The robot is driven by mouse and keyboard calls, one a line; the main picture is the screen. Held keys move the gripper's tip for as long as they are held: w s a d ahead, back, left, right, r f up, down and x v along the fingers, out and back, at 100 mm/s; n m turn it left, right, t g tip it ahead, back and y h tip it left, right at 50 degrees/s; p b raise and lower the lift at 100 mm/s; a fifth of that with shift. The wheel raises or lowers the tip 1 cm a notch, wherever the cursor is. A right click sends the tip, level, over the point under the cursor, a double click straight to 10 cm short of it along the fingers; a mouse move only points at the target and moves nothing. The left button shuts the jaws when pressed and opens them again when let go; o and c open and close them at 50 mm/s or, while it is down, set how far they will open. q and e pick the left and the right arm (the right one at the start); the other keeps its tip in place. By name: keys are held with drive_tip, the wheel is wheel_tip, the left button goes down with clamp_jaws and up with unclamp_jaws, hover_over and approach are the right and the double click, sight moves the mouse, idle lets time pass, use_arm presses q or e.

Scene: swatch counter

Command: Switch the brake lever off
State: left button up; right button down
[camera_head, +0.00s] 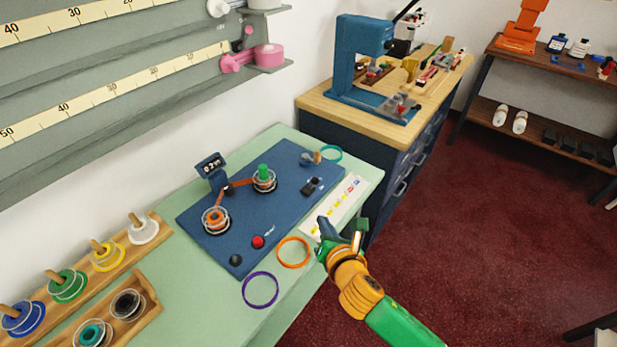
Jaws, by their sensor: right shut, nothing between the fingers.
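A blue winding board (225,245) lies on the pale green counter. A small black switch-like part (313,187) sits near its right side, and a small grey and tan part (312,157) stands at its far right corner. I cannot tell which of these is the brake lever, nor its position. My right gripper (341,236) is shut and empty, at the counter's right edge, in front of the printed white strip (338,205) and apart from the board's parts. My left gripper is not in view.
The board carries an orange spool (215,220), a green-cored spool (264,180), a counter display (210,167) and a red knob (258,241). Orange (293,238) and purple (260,305) rings lie in front. Spool racks (105,262) stand left. A wooden-topped cabinet (330,108) stands behind.

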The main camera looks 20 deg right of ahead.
drive_tip(key=s, duration=0.2)
drive_tip(key=b, duration=0.3)
approach(312, 184)
drive_tip(key=f, duration=0.2)
drive_tip(key=w+a+f, duration=0.1)
drive_tip(key=f, duration=0.1)
drive_tip(key=shift+a, duration=0.1)
drive_tip(key=w, duration=0.1)
drive_tip(key=w+d+r+p, duration=0.1)
drive_tip(key=w, duration=0.1)
drive_tip(key=shift+w+d+r, duration=0.2)
drive_tip(key=shift+w+r, duration=0.05)
drive_tip(key=shift+r, duration=0.05)
use_arm(q)
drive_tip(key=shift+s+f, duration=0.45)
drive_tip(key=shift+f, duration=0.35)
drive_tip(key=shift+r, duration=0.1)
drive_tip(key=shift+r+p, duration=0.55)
drive_tip(key=shift+p, duration=0.25)
use_arm(e)
drive_tip(key=shift+w+a+r+g, duration=0.1)
drive_tip(key=shift+a+r+g, duration=0.05)
drive_tip(key=shift+r+g, duration=0.15)
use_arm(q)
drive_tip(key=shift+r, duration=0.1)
